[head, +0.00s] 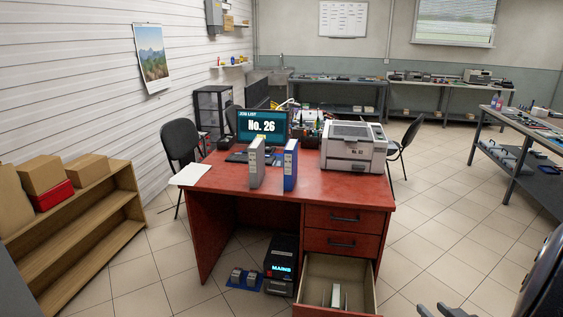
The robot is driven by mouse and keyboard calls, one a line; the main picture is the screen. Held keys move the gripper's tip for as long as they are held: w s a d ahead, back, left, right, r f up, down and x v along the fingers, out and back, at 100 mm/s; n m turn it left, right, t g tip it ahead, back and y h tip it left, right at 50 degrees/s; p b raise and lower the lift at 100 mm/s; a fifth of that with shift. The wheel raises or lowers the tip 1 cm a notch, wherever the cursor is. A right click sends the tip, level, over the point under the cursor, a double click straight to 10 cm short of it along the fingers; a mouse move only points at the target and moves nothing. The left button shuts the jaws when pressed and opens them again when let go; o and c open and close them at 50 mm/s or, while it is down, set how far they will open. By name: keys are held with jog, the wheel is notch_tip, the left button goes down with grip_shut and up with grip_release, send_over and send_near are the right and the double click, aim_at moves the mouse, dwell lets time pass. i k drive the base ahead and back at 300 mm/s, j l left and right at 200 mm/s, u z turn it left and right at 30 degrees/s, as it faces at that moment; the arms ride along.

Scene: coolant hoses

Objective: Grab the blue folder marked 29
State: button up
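A blue folder (290,166) stands upright on the red desk (225,178), near its front edge. Its spine carries a pale label, too small to read. A grey folder (257,164) stands upright just left of it, with a small gap between. The monitor (263,127) behind them reads "JOB LIST" and "No. 26". Dark parts at the bottom right look like my gripper (445,311), cut off by the frame edge. It is well away from the folders, low and to the right, and its opening cannot be made out.
A printer (353,147) stands on the desk's right side. The lower drawer (312,283) is pulled out at the front, with a pale upright item inside. A dark box (282,262) reading "MAINS" stands under the desk. Chairs flank the desk. Tiled floor is clear at right.

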aim_at(291, 149)
jog(key=i+j+u, duration=0.2)
jog(key=u, duration=0.25)
jog(key=i+u, duration=0.85)
jog(key=i+j+z, duration=0.2)
jog(key=i, duration=0.25)
jog(key=i+z, duration=0.2)
jog(key=i, duration=0.25)
jog(key=i+l+z, duration=0.2)
jog(key=i+z, duration=0.25)
jog(key=i+l+z, duration=0.1)
jog(key=i+z, duration=0.2)
jog(key=z, duration=0.15)
jog(key=i+z, duration=0.45)
jog(key=k+j, duration=0.05)
